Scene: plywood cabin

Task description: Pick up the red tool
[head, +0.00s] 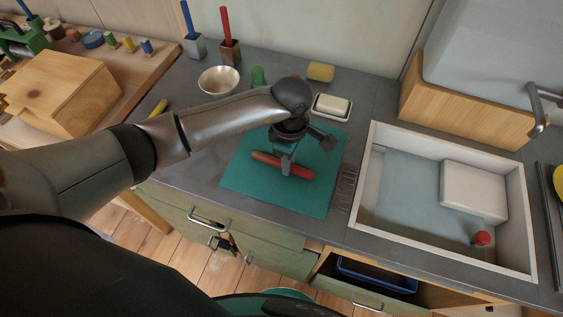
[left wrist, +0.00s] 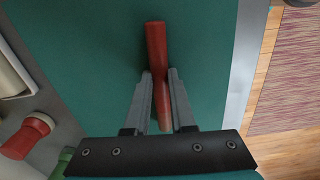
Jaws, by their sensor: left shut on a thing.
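The red tool (head: 299,172) is a slim red rod lying over the green mat (head: 243,180) on the grey counter. My left gripper (head: 287,165) reaches down from above and is shut on the tool near its middle. In the left wrist view the red tool (left wrist: 156,42) passes between the two grey fingers (left wrist: 160,78), with its far end sticking out beyond them. I cannot tell whether the tool touches the mat or is slightly raised. My right gripper is not in view.
Right of the mat is a white-rimmed basin (head: 366,178) with a white block and red ball.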

